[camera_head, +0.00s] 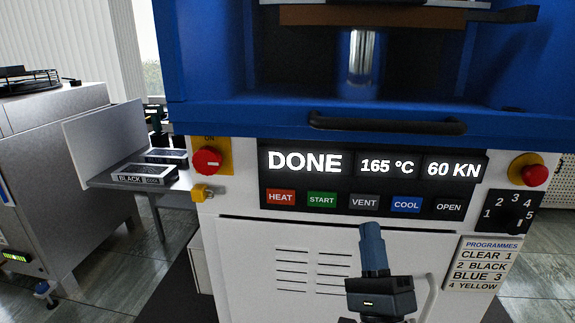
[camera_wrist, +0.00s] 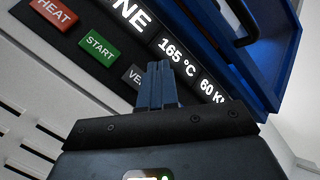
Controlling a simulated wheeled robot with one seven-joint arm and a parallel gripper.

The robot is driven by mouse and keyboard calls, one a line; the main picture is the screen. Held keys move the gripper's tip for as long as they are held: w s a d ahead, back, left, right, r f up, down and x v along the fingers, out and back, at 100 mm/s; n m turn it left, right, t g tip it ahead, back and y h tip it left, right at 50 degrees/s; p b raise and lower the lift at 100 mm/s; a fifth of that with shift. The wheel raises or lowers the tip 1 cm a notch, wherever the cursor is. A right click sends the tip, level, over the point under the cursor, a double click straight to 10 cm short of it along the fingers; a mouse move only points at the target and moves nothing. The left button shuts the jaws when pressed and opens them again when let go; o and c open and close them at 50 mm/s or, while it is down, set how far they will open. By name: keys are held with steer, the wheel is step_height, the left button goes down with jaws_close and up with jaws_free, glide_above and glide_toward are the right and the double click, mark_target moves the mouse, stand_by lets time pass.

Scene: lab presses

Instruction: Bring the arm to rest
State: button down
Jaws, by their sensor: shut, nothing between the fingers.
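My gripper (camera_head: 370,232) is shut and empty in front of the white lower panel of the blue press (camera_head: 220,122). Its fingertips point up toward the button row, just below the VENT button (camera_head: 364,203). In the wrist view the shut fingers (camera_wrist: 159,68) stand before the panel, over part of the VENT button (camera_wrist: 135,76) and near the 165 °C reading. The gap between fingers and panel cannot be told. The display (camera_head: 372,166) reads DONE, 165 °C and 60 KN.
A dark handle bar (camera_head: 387,123) sticks out above the display. Red knobs (camera_head: 207,161) (camera_head: 535,176) flank the panel. A programme dial (camera_head: 511,212) and a list (camera_head: 485,264) are at right. A side table (camera_head: 110,184) at left carries labelled trays (camera_head: 145,174).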

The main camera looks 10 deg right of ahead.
steer(key=s+f+n+g+y+p, duration=0.1)
steer(key=s+f+n+g, duration=0.1)
steer(key=s+f+n, duration=0.3)
steer(key=s+f+n+g+y, duration=0.15)
steer(key=s+n, duration=0.25)
steer(key=s, duration=0.4)
steer(key=s+f+n+g+p, duration=0.1)
steer(key=s+f+n+g, duration=0.1)
steer(key=s+n, duration=0.3)
steer(key=s+r+n+g+p, duration=0.1)
steer(key=s+n+g, duration=0.5)
steer(key=s, duration=1.4)
steer(key=r+n, duration=0.1)
steer(key=n, duration=0.3)
steer(key=shift+s+d+r+n+p, duration=0.2)
steer(key=shift+d+r+n+p, duration=0.1)
steer(key=shift+r+n+p, duration=0.1)
